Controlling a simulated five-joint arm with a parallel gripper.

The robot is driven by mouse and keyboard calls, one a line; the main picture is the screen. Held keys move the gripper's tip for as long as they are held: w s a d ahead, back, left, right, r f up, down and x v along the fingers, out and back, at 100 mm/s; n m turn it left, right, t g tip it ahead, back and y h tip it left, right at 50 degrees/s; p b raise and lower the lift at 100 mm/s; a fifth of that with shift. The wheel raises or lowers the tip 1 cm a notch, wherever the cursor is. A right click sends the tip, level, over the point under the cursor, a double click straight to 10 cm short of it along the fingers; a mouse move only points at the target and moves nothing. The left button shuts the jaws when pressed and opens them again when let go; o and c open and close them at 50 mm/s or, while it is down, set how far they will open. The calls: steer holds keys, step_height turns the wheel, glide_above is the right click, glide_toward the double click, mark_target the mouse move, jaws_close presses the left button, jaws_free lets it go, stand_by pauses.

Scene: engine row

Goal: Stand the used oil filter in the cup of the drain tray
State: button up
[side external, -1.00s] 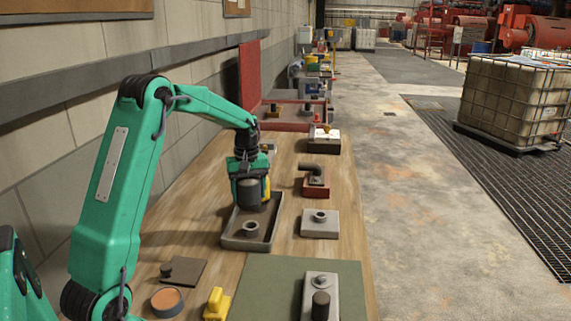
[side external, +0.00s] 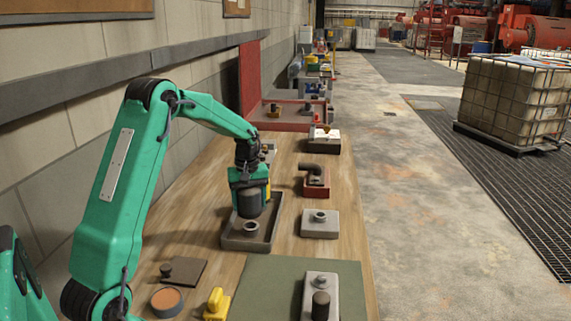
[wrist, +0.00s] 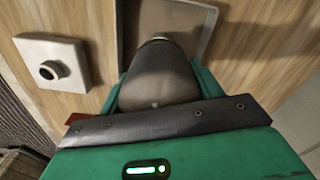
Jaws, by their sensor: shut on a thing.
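My gripper (side external: 249,190) is shut on the used oil filter (side external: 250,204), a dark grey cylinder. The filter hangs upright above the back part of the drain tray. In the wrist view the filter (wrist: 160,75) sits between the jaws and hides much of what lies beyond it. The drain tray (side external: 247,246) is a shallow dark grey box on the wooden bench. Its round cup (side external: 251,228) stands in it, just below and in front of the filter in the side view. A rim of the tray also shows in the wrist view (wrist: 127,25).
A light grey block with a round port (side external: 320,224) stands right of the tray. A red block with a dark elbow pipe (side external: 316,185) is behind it. A green mat (side external: 262,285) with a grey fixture (side external: 320,298), a yellow item (side external: 216,304) and a round orange-topped dish (side external: 166,299) are in front.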

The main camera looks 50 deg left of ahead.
mark_target(249, 189)
steer(key=shift+f, duration=1.9)
steer(key=shift+f, duration=0.1)
steer(key=o, duration=1.1)
steer(key=shift+r, duration=3.95)
